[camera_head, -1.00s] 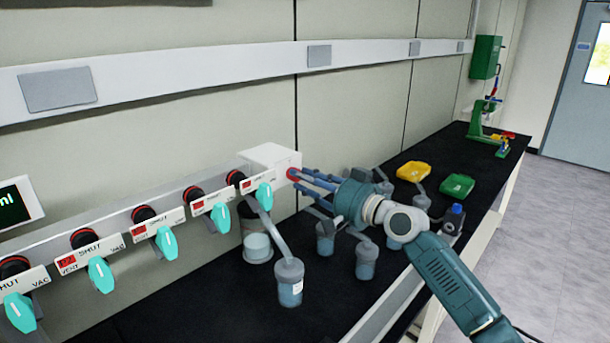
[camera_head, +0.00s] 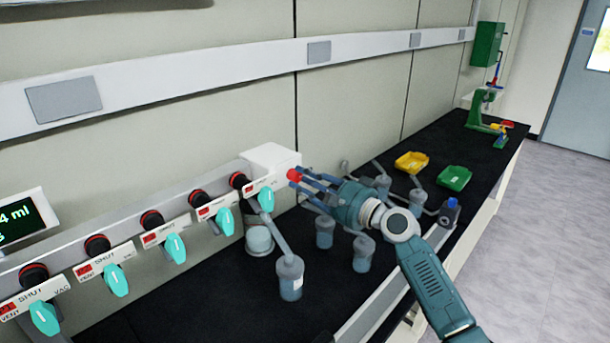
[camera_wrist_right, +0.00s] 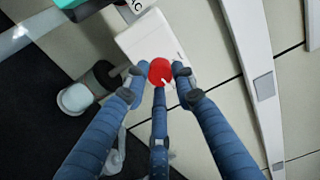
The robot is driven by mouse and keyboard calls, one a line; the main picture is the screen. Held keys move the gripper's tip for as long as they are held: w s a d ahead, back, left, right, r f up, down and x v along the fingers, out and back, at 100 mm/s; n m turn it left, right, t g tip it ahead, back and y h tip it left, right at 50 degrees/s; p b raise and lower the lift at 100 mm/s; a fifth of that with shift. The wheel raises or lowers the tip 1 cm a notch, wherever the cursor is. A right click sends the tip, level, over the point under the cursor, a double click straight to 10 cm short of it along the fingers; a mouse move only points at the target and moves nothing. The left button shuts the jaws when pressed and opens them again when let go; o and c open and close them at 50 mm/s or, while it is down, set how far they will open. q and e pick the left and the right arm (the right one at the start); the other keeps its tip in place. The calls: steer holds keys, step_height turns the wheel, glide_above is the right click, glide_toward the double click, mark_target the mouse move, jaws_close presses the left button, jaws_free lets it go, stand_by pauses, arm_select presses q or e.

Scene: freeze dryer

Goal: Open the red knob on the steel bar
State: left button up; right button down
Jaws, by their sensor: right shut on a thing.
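The red knob (camera_head: 294,175) sits at the right end of the steel bar (camera_head: 130,217), on the white end block (camera_head: 270,158). My right gripper (camera_head: 303,176) comes in from the right with its blue fingers around the knob. In the right wrist view the red knob (camera_wrist_right: 162,71) lies between the fingertips of my right gripper (camera_wrist_right: 158,77), with a small white mark on its lower part. The gripper is shut on it. The knob's rim is partly hidden by the fingers. My left gripper is not in view.
Several turquoise valve handles (camera_head: 175,247) hang along the bar. A yellow tray (camera_head: 411,162) and green tray (camera_head: 454,177) lie farther back.

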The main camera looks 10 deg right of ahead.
steer(key=shift+a+f+m+p, duration=0.15)
steer(key=shift+f+m+p, duration=0.15)
steer(key=shift+m, duration=0.3)
steer(key=c, duration=1.6)
jaws_free()
steer(key=shift+o, duration=1)
steer(key=shift+r, duration=0.2)
steer(key=shift+s, duration=0.1)
steer(key=v, duration=1.2)
